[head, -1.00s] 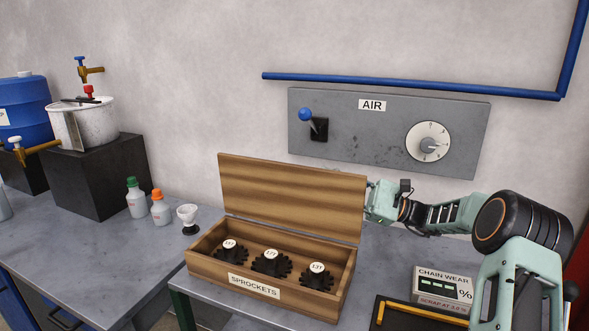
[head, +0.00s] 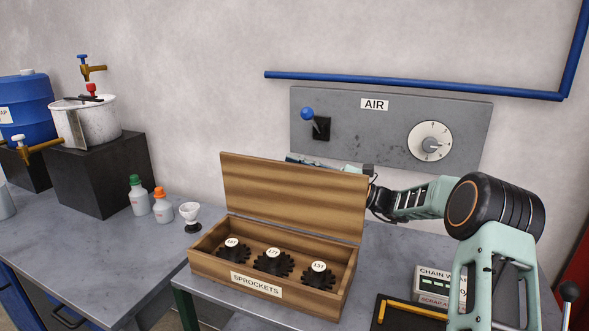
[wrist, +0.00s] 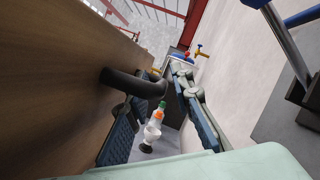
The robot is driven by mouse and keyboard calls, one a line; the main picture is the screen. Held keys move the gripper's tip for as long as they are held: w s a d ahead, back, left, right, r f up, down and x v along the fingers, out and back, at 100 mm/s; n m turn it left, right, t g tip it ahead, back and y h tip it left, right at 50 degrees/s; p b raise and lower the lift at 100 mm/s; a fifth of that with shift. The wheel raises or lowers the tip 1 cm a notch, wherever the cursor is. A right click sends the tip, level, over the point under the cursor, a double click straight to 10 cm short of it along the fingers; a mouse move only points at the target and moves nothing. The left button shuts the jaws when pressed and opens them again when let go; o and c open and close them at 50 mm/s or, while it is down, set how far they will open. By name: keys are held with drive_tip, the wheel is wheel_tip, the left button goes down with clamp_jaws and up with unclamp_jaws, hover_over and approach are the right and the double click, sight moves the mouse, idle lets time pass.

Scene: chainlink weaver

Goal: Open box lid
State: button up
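The wooden sprocket box (head: 235,285) stands on the bench with its lid (head: 295,195) raised, standing up from the back edge. My gripper is mostly hidden behind the lid in the head view; a small part (head: 305,161) shows above its top edge. In the wrist view the lid (wrist: 50,80) fills the left side, with a dark curved handle (wrist: 135,82) sticking out. My gripper (wrist: 165,92) is open, one finger beside the lid and partly behind the handle, the other right of it. Contact with the handle is unclear.
Several dark sprockets (head: 273,263) sit in the box. The AIR panel (head: 380,150) with its blue-knobbed lever (head: 308,114) is on the wall behind. Two bottles (head: 162,208) and a small white cup (head: 189,212) stand left; a chain wear box (head: 432,287) stands right.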

clamp_jaws()
drive_tip(key=shift+w+d, duration=0.1)
drive_tip(key=shift+w+d+m+t+p, duration=0.1)
drive_tip(key=shift+w+m+t+p, duration=0.15)
drive_tip(key=shift+m+t+p, duration=0.2)
drive_tip(key=w+m, duration=0.1)
drive_tip(key=w+d+f+m+t+p, duration=0.1)
drive_tip(key=m, duration=0.1)
drive_tip(key=shift+w+f, duration=0.1)
drive_tip(key=shift+f, duration=0.15)
drive_tip(key=shift+o, duration=1.5)
unclamp_jaws()
